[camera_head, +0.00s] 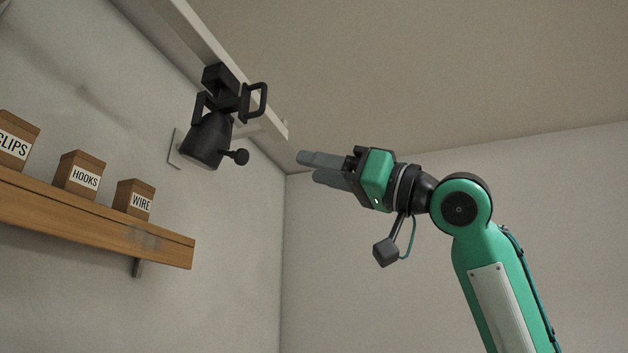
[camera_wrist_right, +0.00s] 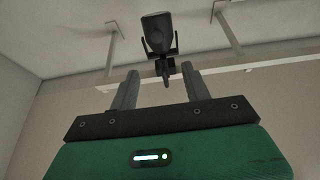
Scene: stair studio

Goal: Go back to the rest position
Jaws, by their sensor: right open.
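My right gripper (camera_head: 322,168) is raised in the middle of the head view, with its arm coming up from the lower right. Its grey fingers point left, toward a black lamp (camera_head: 208,140) hanging from a pale rail, with a clear gap between them. In the right wrist view my right gripper (camera_wrist_right: 159,92) has its two fingers apart with nothing between them. The black lamp (camera_wrist_right: 157,32) shows beyond the fingertips there. My left gripper is in neither view.
The pale rail (camera_head: 190,32) runs under the ceiling. At left, a wooden shelf (camera_head: 95,222) on the wall holds boxes labelled CLIPS (camera_head: 16,140), HOOKS (camera_head: 80,175) and WIRE (camera_head: 134,199). The space below my right gripper, left of the arm, looks clear.

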